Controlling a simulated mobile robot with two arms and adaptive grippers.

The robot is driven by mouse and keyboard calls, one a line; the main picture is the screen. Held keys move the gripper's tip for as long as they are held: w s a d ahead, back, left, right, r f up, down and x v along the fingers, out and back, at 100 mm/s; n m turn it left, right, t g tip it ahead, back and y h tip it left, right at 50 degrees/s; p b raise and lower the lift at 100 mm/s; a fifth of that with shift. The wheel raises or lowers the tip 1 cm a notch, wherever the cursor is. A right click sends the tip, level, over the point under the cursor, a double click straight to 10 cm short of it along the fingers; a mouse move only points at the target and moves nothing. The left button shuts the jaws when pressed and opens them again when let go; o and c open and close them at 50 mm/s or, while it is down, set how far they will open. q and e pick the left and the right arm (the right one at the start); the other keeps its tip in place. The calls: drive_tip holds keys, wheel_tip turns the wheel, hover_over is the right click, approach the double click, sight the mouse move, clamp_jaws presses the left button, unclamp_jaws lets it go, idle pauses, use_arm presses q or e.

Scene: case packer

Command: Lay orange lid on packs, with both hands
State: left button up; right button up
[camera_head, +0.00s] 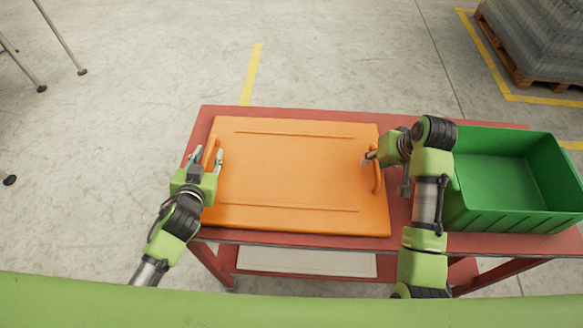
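The orange lid (295,175) is a flat panel with two shallow grooves, lying over the red table. It has an upright handle near each side: the left handle (209,150) and the right handle (377,180). My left gripper (206,158) is at the left handle, its fingers spread apart with the handle between them. My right gripper (370,157) is at the upper part of the right handle, with a fingertip on the lid side of it. Its other finger is hidden, so its opening is unclear. No packs show.
The red table (310,238) shows as a narrow rim around the lid. An empty green crate (510,215) stands on its right part, close beside my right arm. A wrapped pallet (535,45) stands on the floor at the upper right.

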use_arm(q)
clamp_jaws()
use_arm(e)
clamp_jaws()
